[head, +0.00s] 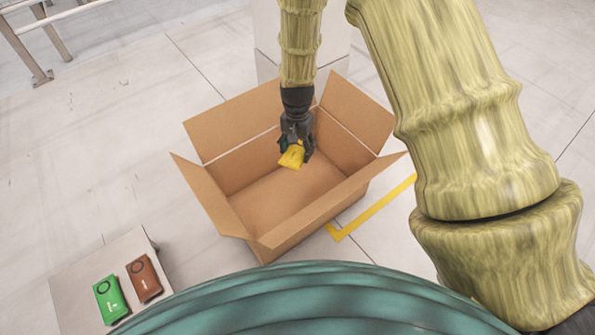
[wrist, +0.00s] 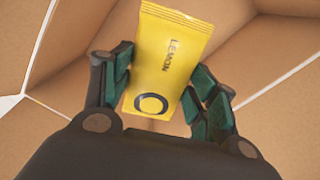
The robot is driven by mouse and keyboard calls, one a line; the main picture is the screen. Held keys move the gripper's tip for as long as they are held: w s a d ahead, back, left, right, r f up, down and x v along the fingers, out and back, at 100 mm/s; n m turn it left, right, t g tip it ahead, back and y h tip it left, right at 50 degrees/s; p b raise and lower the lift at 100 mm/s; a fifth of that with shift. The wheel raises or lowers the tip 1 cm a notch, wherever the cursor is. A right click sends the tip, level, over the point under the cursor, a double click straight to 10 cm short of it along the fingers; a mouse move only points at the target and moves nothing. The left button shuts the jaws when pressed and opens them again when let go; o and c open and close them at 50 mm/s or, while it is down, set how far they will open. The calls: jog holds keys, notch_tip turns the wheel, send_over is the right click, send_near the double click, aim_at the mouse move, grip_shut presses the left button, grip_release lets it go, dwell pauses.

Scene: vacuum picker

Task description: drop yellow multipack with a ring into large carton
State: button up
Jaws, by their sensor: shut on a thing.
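The yellow multipack (head: 292,157) hangs from my gripper (head: 296,142) over the open large carton (head: 230,213) in the head view. In the wrist view my gripper (wrist: 165,92) is shut on the yellow multipack (wrist: 172,60), with a teal-padded finger on each side. The pack shows the word LEMON and a dark printed ring near its lower end. The carton (wrist: 60,120) fills the background of the wrist view. Its flaps are spread open and the visible part of its floor is bare. I cannot tell the pack's exact height above the floor.
A green pack (head: 110,299) and a brown pack (head: 145,278) lie on a light platform (head: 80,268) at the lower left. A pale block (head: 262,35) stands behind the carton. Yellow floor tape (head: 375,210) runs along the carton's right side.

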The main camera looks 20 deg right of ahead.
jog(key=shift+f+b, duration=2.2)
jog(key=shift+b, duration=0.2)
jog(key=o, duration=1.2)
jog(key=shift+r, duration=0.1)
notch_tip(320, 180, up, 12)
jog(key=shift+f, duration=0.1)
